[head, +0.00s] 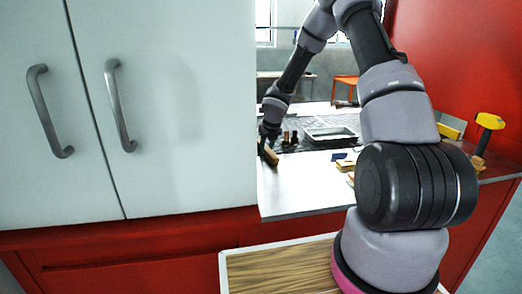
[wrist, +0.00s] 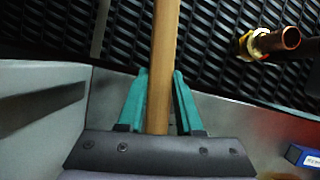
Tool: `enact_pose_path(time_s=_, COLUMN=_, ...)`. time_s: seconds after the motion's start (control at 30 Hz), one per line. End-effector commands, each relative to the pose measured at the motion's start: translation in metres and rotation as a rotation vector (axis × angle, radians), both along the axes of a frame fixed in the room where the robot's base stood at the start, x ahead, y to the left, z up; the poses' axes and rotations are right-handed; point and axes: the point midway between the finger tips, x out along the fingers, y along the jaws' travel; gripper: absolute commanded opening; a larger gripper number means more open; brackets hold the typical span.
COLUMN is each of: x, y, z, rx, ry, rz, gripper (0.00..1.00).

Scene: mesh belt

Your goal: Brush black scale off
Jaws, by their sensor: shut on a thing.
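My gripper (wrist: 159,84) has green fingers, which are shut on a long wooden handle (wrist: 164,45) in the wrist view. The handle runs up out of the top of that view, so its far end is hidden there. In the head view my gripper (head: 267,139) is small and dark, with a tan wooden piece (head: 270,156) just below it. The black ribbed mesh belt (wrist: 215,60) lies beyond the fingers. A copper pipe end with a brass fitting (wrist: 268,43) lies over the belt, right of the handle and apart from it. I cannot make out any black scale.
A shallow metal tray (head: 331,135) stands on the bench (head: 295,190) in the head view. A yellow-headed hammer (head: 490,121) stands at the right. A blue box (wrist: 304,157) is at the wrist view's lower right. White cabinet doors (head: 165,100) block the left.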

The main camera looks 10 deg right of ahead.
Motion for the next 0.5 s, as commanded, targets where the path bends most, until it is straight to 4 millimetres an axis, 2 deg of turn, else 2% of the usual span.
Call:
enact_pose_path(time_s=0.07, x=0.0, y=-0.007, z=0.001, rx=0.0, ry=-0.001, rz=-0.003, gripper=0.0)
enact_pose_path(time_s=0.27, x=0.0, y=-0.012, z=0.001, rx=0.0, ry=-0.001, rz=0.0, gripper=0.0)
enact_pose_path(time_s=0.5, x=0.0, y=-0.031, z=0.0, rx=0.001, ry=-0.001, rz=-0.002, gripper=0.0)
